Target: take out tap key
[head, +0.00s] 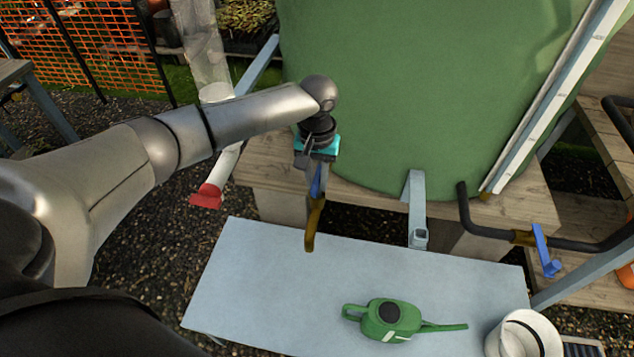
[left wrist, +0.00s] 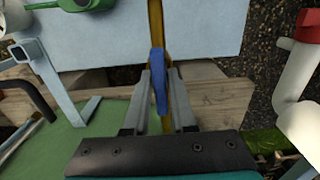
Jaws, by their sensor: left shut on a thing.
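My left gripper (head: 317,186) is in front of the green tank, above the back left of the pale table. It is shut on a long brass-coloured piece with a blue part, which looks like the tap key (head: 312,226). In the left wrist view the blue part of the key (left wrist: 158,88) sits between the fingers (left wrist: 159,76), and its brass length runs away over the table. An upright grey square tube (head: 419,236) stands to the right, apart from the key, with its top open; it also shows in the left wrist view (left wrist: 34,55). My right gripper is out of view.
The pale table (head: 260,285) has clear room at left. On it are a green watering can (head: 389,320) and, at right, a white pot (head: 510,345). A black pipe with a blue-levered tap (head: 546,250) is at right. A white pipe with a red end (head: 207,195) is at left.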

